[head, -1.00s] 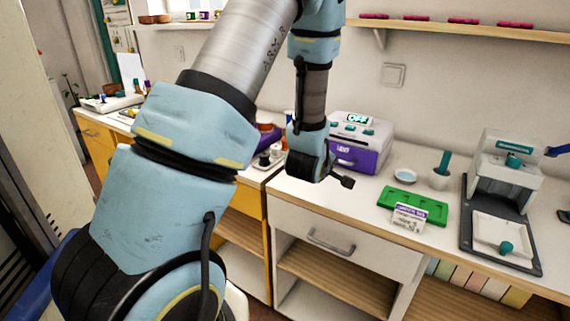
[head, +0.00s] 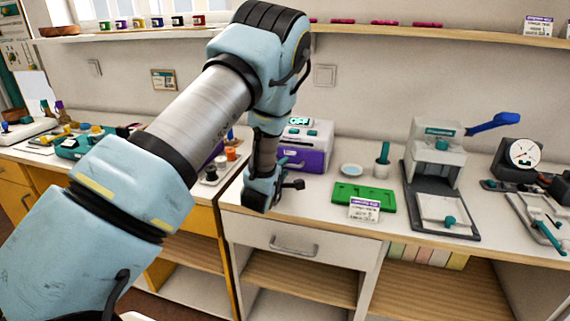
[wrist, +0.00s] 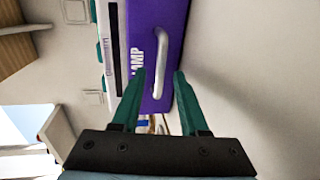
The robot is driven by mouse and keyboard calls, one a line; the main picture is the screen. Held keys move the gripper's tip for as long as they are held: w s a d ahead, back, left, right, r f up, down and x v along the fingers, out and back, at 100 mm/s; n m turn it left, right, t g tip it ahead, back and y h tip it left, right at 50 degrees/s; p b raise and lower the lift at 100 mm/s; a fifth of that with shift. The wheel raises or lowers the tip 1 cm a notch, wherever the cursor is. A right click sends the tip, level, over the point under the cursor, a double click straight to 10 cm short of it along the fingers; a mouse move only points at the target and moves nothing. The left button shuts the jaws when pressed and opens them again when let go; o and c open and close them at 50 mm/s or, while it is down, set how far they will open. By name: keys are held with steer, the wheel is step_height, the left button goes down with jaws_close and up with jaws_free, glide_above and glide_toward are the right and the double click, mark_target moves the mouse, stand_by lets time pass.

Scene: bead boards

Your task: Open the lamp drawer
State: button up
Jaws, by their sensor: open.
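The lamp unit is a white box (head: 309,131) with a lit "OFF" display on the white counter. Its purple lamp drawer (head: 312,160) is on the front and looks shut. In the wrist view the drawer (wrist: 172,22) is turned sideways, with "LAMP" lettering and a pale bar handle (wrist: 160,62). My gripper (wrist: 159,80) is open there, its two green fingers apart, with the handle's near end between or just beyond the tips. I cannot tell whether they touch it. In the head view my gripper (head: 296,184) is small, just in front of the unit.
A green tray (head: 345,190) with a label card, a small dish (head: 351,170) and a mortar (head: 381,168) stand right of the unit. A press (head: 437,165) is farther right. A counter drawer handle (head: 293,250) protrudes below.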

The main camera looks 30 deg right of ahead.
steer(key=shift+x, duration=0.85)
steer(key=shift+c, duration=0.2)
jaws_close()
stand_by(0.7)
